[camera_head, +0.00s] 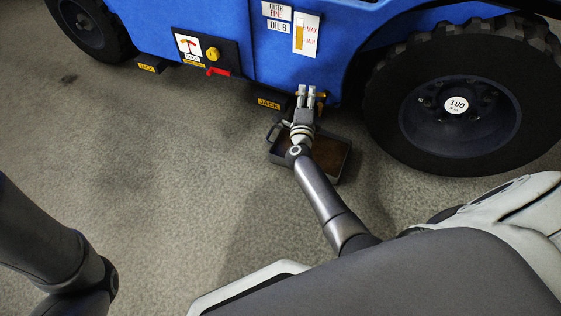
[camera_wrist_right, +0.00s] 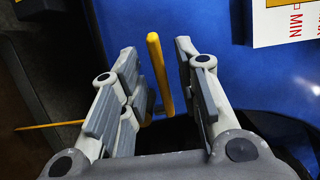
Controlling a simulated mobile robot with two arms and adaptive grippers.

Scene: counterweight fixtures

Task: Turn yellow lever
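The yellow lever (camera_wrist_right: 158,72) is a slim rod standing out in front of the blue vehicle body (camera_wrist_right: 230,70). In the wrist view it lies between the two fingers of my right gripper (camera_wrist_right: 160,82), with a gap on either side. The fingers are apart and the gripper is open. In the head view my right gripper (camera_head: 306,93) is at the vehicle's lower edge, and only a small yellow part (camera_head: 321,95) shows beside its fingers. My left gripper is out of view; only part of the left arm shows at the lower left.
A dark tray (camera_head: 335,160) lies on the floor below my right gripper. A large wheel (camera_head: 460,105) stands to the right. A panel with a yellow knob (camera_head: 212,54) and a red handle (camera_head: 218,71) is to the left. The floor at left is clear.

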